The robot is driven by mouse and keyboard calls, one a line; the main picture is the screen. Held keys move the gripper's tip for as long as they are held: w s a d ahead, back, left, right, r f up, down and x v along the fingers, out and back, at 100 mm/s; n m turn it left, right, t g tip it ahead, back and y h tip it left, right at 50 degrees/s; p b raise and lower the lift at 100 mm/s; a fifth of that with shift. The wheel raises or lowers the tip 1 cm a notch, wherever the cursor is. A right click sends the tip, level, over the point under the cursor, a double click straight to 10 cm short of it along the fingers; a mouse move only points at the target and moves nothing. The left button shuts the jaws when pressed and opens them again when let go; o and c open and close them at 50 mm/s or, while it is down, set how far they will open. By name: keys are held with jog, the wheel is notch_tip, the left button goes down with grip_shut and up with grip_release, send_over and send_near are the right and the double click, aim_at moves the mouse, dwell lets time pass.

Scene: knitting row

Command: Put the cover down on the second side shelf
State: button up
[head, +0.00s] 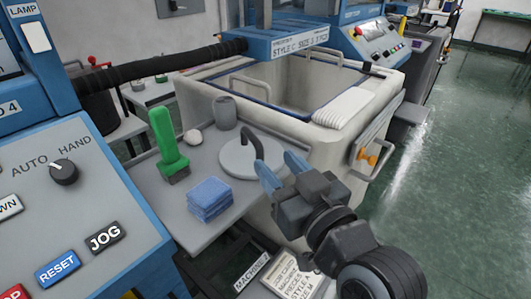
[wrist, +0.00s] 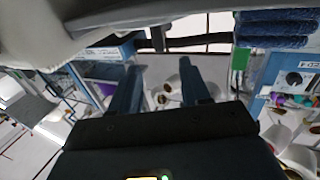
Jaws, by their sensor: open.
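The cover (head: 238,163) is a round, light grey disc with a dark hooked handle (head: 252,145). It appears to lie flat on the grey side shelf (head: 165,205), at its right end against the cream bin. My gripper (head: 276,160) has blue fingers and is just right of the handle in the head view, apart from it as far as I can tell. The fingers stand apart with nothing between them, as the wrist view (wrist: 160,85) also shows. I cannot make out the cover for certain in the wrist view. Which shelf counts as second is not clear.
A green-handled brush (head: 167,142), a folded blue cloth stack (head: 210,197), a grey jar (head: 225,112) and a pale ball (head: 193,137) share the shelf. Open floor lies at right.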

jog(key=shift+v, duration=1.5)
jog(key=s+d+f+m+h, duration=0.3)
jog(key=s+d+f, duration=0.25)
jog(key=s, duration=0.25)
jog(key=s+d+f+m+h, duration=0.2)
jog(key=s+d+f+h, duration=0.1)
jog(key=s+d+f, duration=0.4)
jog(key=s+d+h, duration=0.1)
jog(key=s+d, duration=0.2)
jog(key=s, duration=0.7)
jog(key=s+d+r+m+h, duration=0.1)
jog(key=s+d+h, duration=0.1)
jog(key=s, duration=0.7)
jog(key=shift+s+d+r+g, duration=0.25)
jog(key=shift+s+d+g, duration=0.15)
jog(key=shift+d, duration=0.35)
